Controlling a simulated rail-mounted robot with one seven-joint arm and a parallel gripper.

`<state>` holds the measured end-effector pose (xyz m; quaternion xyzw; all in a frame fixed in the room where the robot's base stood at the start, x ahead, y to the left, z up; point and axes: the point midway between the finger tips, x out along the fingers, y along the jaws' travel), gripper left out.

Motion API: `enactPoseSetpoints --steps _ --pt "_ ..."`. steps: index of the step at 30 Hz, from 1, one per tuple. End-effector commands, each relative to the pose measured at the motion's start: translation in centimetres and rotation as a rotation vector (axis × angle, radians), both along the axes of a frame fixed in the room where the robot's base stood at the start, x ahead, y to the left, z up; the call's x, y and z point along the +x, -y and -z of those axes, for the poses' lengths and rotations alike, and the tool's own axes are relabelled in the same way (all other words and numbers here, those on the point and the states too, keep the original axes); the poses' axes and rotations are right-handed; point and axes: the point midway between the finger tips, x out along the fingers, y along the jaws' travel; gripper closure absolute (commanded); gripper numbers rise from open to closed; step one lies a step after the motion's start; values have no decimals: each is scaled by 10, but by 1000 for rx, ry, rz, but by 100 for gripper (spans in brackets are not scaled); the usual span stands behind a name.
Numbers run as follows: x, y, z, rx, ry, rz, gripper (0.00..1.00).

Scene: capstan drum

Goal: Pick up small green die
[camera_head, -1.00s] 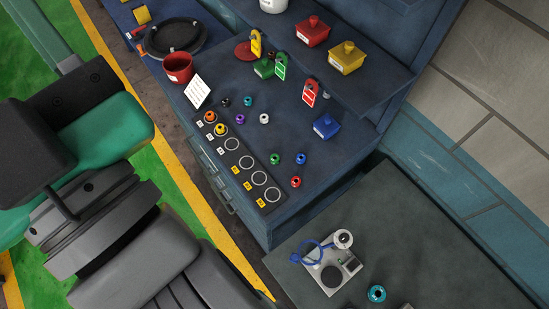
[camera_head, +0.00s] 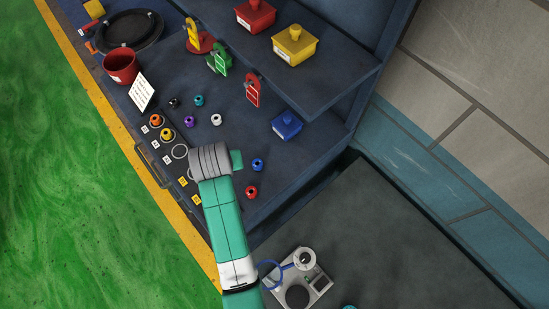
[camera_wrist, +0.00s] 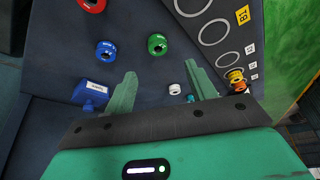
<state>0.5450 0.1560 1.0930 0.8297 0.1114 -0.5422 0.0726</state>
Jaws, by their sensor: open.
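The small green die (camera_wrist: 157,45) is a short round piece with a dark hole, standing on the dark blue bench in the wrist view. My gripper (camera_wrist: 162,84) is open and empty. Its two green fingers point toward the bench, and the die appears just beyond the fingertips, between their lines. The fingers do not appear to touch it. In the head view my arm covers the spot where the green die stood, so the die is hidden there.
A blue die (camera_wrist: 105,48) and a red die (camera_wrist: 92,5) stand near the green one. A panel of ring outlines (camera_wrist: 220,32) lies on the other side. A white die (camera_head: 216,119), a purple die (camera_head: 190,121) and a blue box (camera_head: 287,124) are also on the bench.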

Motion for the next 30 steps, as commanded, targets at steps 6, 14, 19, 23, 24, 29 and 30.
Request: enactPoseSetpoints --steps 6,14,19,23,24,29,30 --pt "-4 -1 11 -8 -26 -4 44" --pt "6 -3 32 -6 -21 -3 44" --pt "16 -5 56 -8 -24 -3 44" --pt "23 -7 74 -7 -21 -4 44" --pt "24 -7 77 -8 -22 -4 44" --pt "25 -7 79 -6 -19 -3 44" --pt "25 -7 79 -6 -19 -3 44"
